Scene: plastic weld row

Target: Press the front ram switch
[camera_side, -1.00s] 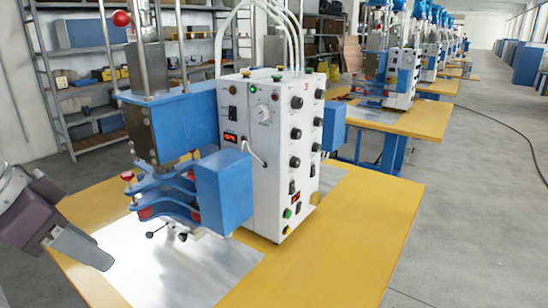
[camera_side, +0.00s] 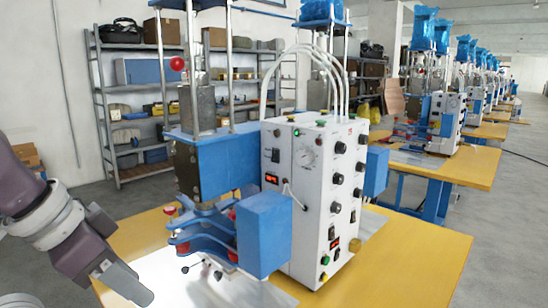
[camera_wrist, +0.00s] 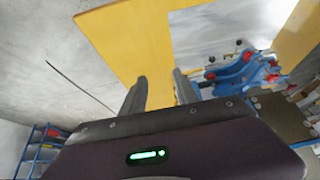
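The white control box (camera_side: 305,205) of the welding machine stands on the yellow table and carries several knobs and switches. Black switches show at its upper left face (camera_side: 275,155) and lower right side (camera_side: 332,232); I cannot tell which one is the front ram switch. A red-lit rocker (camera_side: 335,243) and a green button (camera_side: 325,260) sit low on the right side. My gripper (camera_side: 128,284) is at the lower left, left of the blue press arms (camera_side: 205,235) and apart from the machine. In the wrist view my gripper (camera_wrist: 160,90) has two fingers apart with nothing between them.
The yellow table (camera_side: 400,265) has free room right of the box. A bright metal sheet (camera_wrist: 215,35) lies on the table. The blue ram housing (camera_side: 263,235) juts out left of the box's panel. Shelves (camera_side: 165,100) and more machines stand behind.

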